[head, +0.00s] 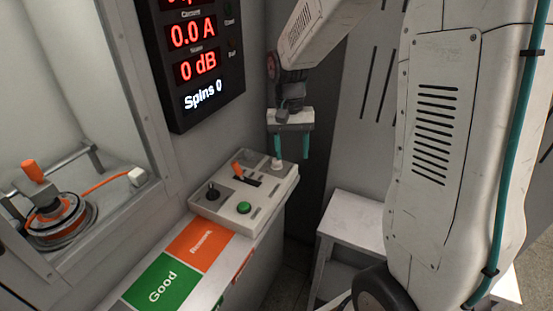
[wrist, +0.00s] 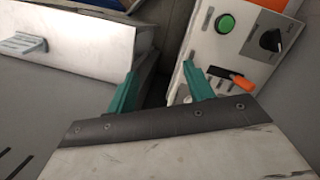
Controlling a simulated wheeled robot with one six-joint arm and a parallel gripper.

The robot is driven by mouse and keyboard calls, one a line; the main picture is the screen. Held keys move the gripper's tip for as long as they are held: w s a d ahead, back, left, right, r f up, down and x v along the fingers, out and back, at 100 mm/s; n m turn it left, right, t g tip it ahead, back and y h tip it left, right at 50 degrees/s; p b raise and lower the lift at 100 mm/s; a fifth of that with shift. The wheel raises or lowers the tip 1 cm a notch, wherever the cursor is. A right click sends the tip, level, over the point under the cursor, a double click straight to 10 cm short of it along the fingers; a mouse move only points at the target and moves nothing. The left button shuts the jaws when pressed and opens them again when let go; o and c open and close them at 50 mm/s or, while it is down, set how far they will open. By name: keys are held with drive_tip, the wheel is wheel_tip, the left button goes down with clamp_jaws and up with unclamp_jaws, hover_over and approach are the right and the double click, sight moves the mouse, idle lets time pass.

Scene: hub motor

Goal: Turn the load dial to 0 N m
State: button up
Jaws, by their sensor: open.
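The control box (head: 225,210) has a black knob (head: 212,192) at its left, which also shows in the wrist view (wrist: 271,40). A small pale knob (head: 277,164) stands at its far right end. The labels are too small to tell which is the load dial, or its setting. My gripper (head: 292,157) is open and empty, its teal fingers pointing down by the far right end of the box. In the head view its left finger is just above the pale knob; contact is unclear. In the wrist view my gripper (wrist: 158,70) hides that end partly.
The box also carries an orange lever (head: 239,171) and a green button (head: 244,207). A display (head: 195,65) above reads 0.0 A, 0 dB, Spins 0. Orange Rework (head: 200,239) and green Good (head: 160,284) areas lie in front. A white stand (head: 352,220) is at right.

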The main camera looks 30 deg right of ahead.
sight(277, 164)
drive_tip(key=w+d+f+m, duration=0.1)
drive_tip(key=w+f+m, duration=0.1)
drive_tip(key=w, duration=0.3)
drive_tip(key=w+d+f+m+t, duration=0.1)
drive_tip(key=w+d+f+m, duration=0.1)
drive_tip(key=w, duration=0.3)
drive_tip(key=w+d+f+m+t, duration=0.1)
drive_tip(key=w+f+m, duration=0.2)
drive_tip(key=w, duration=0.3)
drive_tip(key=shift+d+f, duration=0.15)
drive_tip(key=shift+f, duration=0.2)
drive_tip(key=shift+w+f+m, duration=0.1)
drive_tip(key=shift+f+m, duration=0.2)
drive_tip(key=shift+f, duration=0.05)
wheel_tip(277, 164, down, 7)
drive_tip(key=shift+f, duration=0.1)
drive_tip(key=c, duration=1)
